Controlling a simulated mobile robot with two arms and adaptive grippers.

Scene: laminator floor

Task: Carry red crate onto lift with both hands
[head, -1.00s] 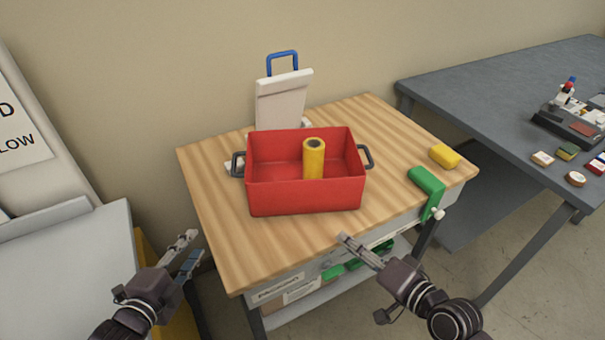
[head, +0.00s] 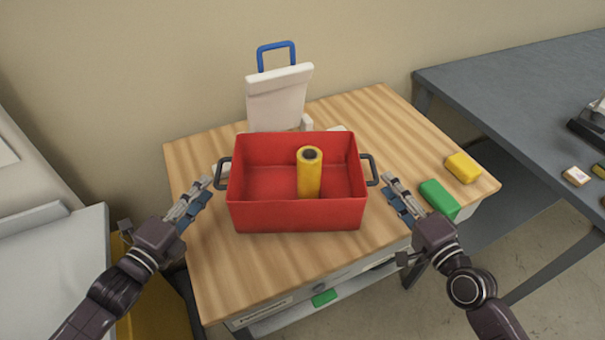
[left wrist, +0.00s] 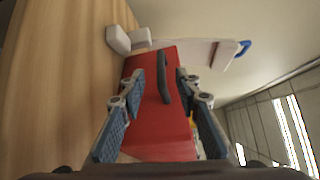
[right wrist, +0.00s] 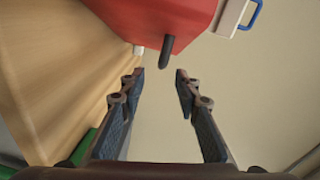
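The red crate (head: 297,216) stands on the wooden workbench, with a dark handle at each end and a yellow roll (head: 310,175) upright inside. My left gripper (head: 205,191) is open just beside the crate's left handle (head: 222,172); in the left wrist view the handle (left wrist: 163,78) lies ahead between the open fingers. My right gripper (head: 395,187) is open near the right handle (head: 372,170); in the right wrist view that handle (right wrist: 167,50) is beyond the fingertips, a little apart from them. I cannot make out the lift.
A whitish stand with a blue handle (head: 277,85) is behind the crate. A yellow block (head: 463,167) and a green object (head: 439,198) lie on the bench's right side. A grey table (head: 520,85) is at right, a pale machine (head: 60,260) at left. The bench front is clear.

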